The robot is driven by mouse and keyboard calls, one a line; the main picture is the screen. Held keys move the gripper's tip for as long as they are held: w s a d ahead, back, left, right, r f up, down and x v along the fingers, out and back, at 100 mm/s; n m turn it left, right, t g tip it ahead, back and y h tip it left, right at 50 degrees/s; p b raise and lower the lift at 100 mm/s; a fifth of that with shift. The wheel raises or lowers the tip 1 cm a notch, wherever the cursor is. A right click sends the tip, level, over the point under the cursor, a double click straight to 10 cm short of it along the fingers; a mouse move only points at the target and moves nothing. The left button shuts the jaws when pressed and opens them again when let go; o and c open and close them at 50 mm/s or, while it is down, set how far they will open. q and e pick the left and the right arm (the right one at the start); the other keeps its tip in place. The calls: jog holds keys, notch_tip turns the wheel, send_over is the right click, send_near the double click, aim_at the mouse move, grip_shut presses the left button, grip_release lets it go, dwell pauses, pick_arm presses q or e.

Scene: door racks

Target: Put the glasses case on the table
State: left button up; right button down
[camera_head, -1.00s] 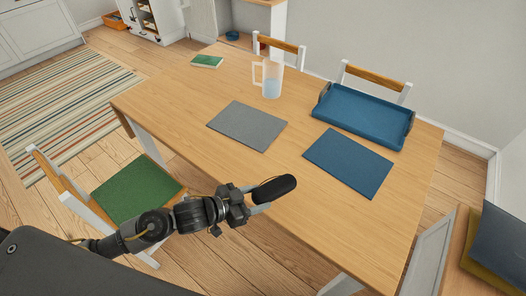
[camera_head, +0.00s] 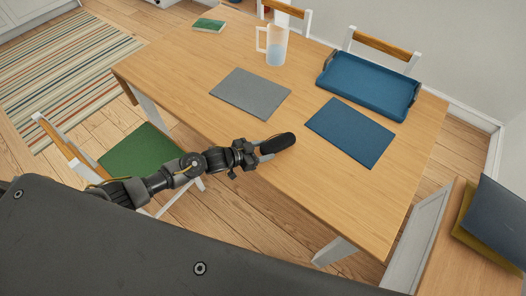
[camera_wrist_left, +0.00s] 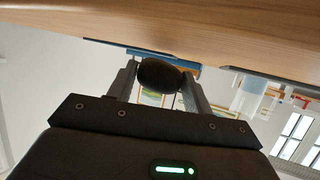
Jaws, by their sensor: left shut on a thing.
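The black glasses case (camera_head: 277,143) is held in my left gripper (camera_head: 258,149), which is shut on it. In the head view the case shows over the near edge of the wooden table (camera_head: 225,115). In the left wrist view the dark rounded case (camera_wrist_left: 159,74) sits between the two fingers, with the table surface (camera_wrist_left: 160,18) close by, the picture being upside down. I cannot tell whether the case touches the table. My right gripper is not in view.
A grey placemat (camera_head: 250,93), a blue placemat (camera_head: 350,131), a blue tray (camera_head: 368,88), a pitcher (camera_head: 276,48) and a green book (camera_head: 208,25) lie on the table. A green-seated chair (camera_head: 140,150) stands at its left side. The near right tabletop is clear.

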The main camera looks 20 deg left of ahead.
pick_arm(q)
jog(key=shift+f, duration=0.7)
jog(key=shift+f, duration=0.2)
jog(key=o, duration=1)
